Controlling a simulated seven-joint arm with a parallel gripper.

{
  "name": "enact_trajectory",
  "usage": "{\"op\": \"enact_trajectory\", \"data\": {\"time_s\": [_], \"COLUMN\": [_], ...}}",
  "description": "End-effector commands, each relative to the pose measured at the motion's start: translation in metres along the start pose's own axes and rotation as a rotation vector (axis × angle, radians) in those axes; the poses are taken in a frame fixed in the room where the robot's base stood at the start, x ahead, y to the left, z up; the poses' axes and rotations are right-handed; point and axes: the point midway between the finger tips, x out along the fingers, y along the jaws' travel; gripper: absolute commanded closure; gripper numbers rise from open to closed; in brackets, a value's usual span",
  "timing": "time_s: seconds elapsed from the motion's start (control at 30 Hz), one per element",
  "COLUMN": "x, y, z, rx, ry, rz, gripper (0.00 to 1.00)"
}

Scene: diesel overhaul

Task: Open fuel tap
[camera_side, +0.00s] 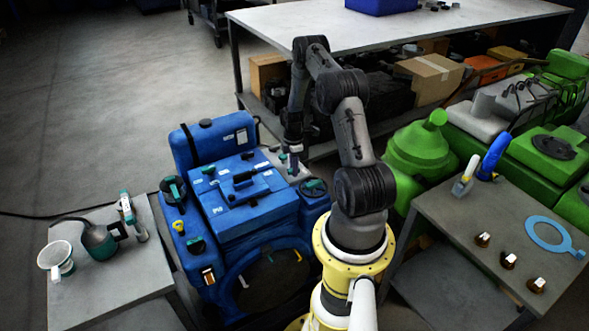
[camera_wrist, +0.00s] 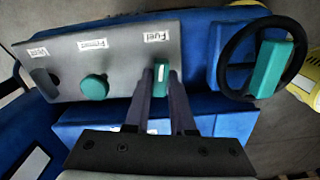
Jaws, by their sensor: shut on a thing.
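The fuel tap (camera_wrist: 161,73) is a small teal handle with a white line. It sits on a grey panel (camera_wrist: 110,57) just below a white label reading Fuel, and its long side points up and down in the wrist view. My gripper (camera_wrist: 160,88) is shut on the handle, one dark finger on each side. In the side view my gripper (camera_side: 291,157) is at the back right of the blue engine (camera_side: 240,195); the tap is too small to make out clearly there.
A black handwheel with a teal grip (camera_wrist: 270,68) stands close on the right. Side tables hold a funnel mug (camera_side: 56,258), oil can (camera_side: 99,240) and blue ring (camera_side: 548,234).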

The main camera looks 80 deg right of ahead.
Motion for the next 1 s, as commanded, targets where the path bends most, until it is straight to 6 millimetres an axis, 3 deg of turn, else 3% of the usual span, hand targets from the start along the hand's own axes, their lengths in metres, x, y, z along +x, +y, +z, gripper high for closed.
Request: {"op": "enact_trajectory", "data": {"time_s": [0.2,0.6,1.0], "x": [-0.0005,-0.0007,-0.0006], "y": [0.0000,0.0002,0.0002], "z": [0.0000,0.0000,0.0000], "rx": [0.207,0.258,0.642], "ry": [0.000,0.000,0.000], "rz": [0.000,0.000,0.000], "gripper": [1.00,1.00,1.00]}}
